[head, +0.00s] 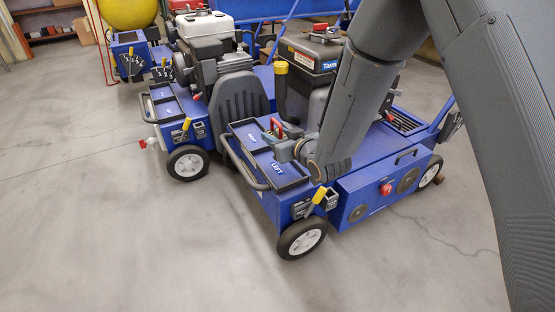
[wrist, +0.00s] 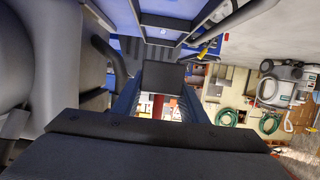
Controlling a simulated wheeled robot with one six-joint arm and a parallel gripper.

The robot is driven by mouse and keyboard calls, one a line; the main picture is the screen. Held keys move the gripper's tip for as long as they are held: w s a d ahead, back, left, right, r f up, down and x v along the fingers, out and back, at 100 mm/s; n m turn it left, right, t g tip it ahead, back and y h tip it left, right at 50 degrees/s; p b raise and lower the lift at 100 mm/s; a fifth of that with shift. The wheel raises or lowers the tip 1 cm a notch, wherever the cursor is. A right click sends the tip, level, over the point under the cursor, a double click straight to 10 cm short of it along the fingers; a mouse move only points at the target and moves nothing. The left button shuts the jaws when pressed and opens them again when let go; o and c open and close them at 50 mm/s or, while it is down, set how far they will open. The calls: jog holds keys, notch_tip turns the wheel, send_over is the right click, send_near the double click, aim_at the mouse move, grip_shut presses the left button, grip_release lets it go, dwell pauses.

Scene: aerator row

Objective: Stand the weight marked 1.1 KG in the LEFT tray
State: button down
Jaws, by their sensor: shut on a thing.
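My gripper (head: 286,147) is over the trays on the nearer blue machine, seen from behind my arm in the head view. In the wrist view my gripper (wrist: 162,88) is shut on a dark, square-faced weight (wrist: 162,76). No marking on it can be read, so I cannot tell whether it is the 1.1 KG one. The tray marked LEFT (head: 291,186) is a shallow black tray just below and in front of my gripper. Its floor looks empty where it shows. Part of it is hidden by my gripper. A tray shows ahead in the wrist view (wrist: 178,42).
A second black tray (head: 233,128) adjoins the LEFT tray. A grey rail (head: 240,165) runs along the tray side. A red handle-like thing (head: 276,126) shows beside my gripper. A yellow lever (head: 319,195) stands near the front wheel. Another blue machine (head: 170,105) stands to the left.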

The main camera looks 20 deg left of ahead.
aim_at(277, 169)
jog(key=shift+f+b, duration=2.35)
jog(key=shift+f, duration=2.35)
jog(key=shift+f, duration=0.1)
jog(key=c, duration=1.1)
grip_release()
jog(key=shift+f, duration=0.1)
